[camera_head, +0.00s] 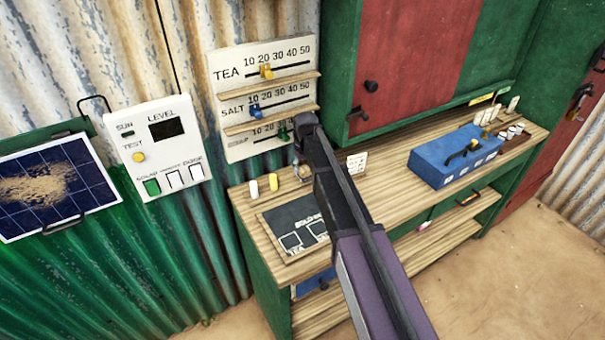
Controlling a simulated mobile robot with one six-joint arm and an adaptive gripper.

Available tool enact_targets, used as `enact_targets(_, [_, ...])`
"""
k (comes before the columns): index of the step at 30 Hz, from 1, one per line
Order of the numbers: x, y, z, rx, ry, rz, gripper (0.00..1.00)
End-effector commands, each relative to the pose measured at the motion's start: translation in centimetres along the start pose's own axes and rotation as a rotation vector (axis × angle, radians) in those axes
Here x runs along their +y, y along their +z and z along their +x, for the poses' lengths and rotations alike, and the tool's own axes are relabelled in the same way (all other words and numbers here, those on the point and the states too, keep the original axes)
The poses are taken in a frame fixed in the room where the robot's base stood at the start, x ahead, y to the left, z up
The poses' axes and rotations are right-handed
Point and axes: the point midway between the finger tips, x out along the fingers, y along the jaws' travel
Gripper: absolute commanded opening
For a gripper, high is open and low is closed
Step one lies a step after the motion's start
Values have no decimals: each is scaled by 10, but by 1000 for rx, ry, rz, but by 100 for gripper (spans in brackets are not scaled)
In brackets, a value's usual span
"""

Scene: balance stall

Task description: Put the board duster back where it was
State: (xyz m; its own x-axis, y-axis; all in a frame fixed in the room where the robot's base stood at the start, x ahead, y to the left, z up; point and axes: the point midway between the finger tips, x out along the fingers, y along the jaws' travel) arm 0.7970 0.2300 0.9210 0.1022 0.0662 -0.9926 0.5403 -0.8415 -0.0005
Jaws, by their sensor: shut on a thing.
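My gripper (301,165) is over the back of the wooden counter, to the right of two chalk sticks. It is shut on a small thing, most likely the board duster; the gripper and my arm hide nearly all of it. I cannot tell whether it touches the counter. A dark chalkboard (277,222) with white lettering and boxes lies on the counter in front, partly covered by my arm. The white chalk (254,189) and the yellow chalk (273,182) stand just behind the board.
The wooden counter (245,208) has a blue box (440,165) at its right. A slider board (234,90) is on the wall behind my gripper. A white switch panel (150,130) and a dusty solar panel (40,195) are at left.

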Motion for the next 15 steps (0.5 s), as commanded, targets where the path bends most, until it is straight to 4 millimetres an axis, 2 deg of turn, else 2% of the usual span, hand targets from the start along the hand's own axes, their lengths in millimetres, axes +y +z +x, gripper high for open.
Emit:
enact_targets(1, [0, 1, 8, 0, 0, 0, 18])
enact_targets(4, [0, 1, 13, 0, 0, 0, 18])
enact_targets(15, [-1, 2, 14, 0, 0, -1, 18])
